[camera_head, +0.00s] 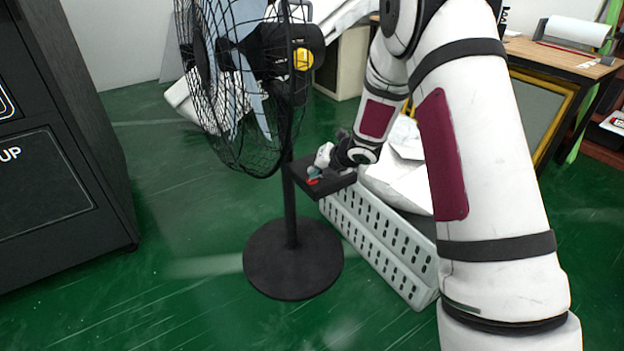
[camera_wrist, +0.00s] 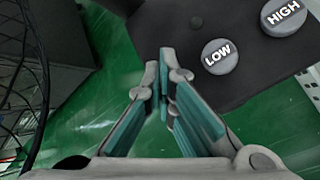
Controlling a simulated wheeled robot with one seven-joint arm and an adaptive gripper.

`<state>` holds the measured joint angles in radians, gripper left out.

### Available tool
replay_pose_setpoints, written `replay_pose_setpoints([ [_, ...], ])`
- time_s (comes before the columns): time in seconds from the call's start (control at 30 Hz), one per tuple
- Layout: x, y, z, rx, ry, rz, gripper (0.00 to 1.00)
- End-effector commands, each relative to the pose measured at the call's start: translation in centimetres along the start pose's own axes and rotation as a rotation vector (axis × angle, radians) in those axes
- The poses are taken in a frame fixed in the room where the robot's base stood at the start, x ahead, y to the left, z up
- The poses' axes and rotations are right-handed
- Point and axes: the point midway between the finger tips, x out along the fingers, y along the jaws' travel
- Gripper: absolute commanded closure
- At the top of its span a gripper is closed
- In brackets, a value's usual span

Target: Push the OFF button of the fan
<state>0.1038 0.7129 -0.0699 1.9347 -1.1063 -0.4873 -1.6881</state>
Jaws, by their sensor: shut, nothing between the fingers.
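The black standing fan (camera_head: 292,210) has a control box (camera_head: 330,187) on its pole. A small red part (camera_head: 313,182), perhaps the OFF button, shows on the box in the head view. My gripper (camera_head: 318,171) is right at the box, beside the red part. In the wrist view, my gripper (camera_wrist: 160,65) is shut and empty, its fingertips near the edge of the dark box (camera_wrist: 190,20). The grey LOW button (camera_wrist: 221,57) and HIGH button (camera_wrist: 284,17) are right of the fingertips. No button marked OFF shows there. Contact cannot be told.
The round fan base (camera_head: 292,275) stands on the green floor. A white perforated crate (camera_head: 385,245) with white bags is close behind the box. The fan's wire cage (camera_head: 240,150) is left of my gripper. A black cabinet (camera_head: 55,170) stands at the left.

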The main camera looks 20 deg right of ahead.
Motion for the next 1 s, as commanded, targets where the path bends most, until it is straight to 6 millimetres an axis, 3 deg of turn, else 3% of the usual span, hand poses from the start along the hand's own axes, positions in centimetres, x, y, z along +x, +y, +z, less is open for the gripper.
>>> replay_pose_setpoints([
  [1.0,-1.7,1.2,1.2,0.000,0.001,0.000,1.00],
])
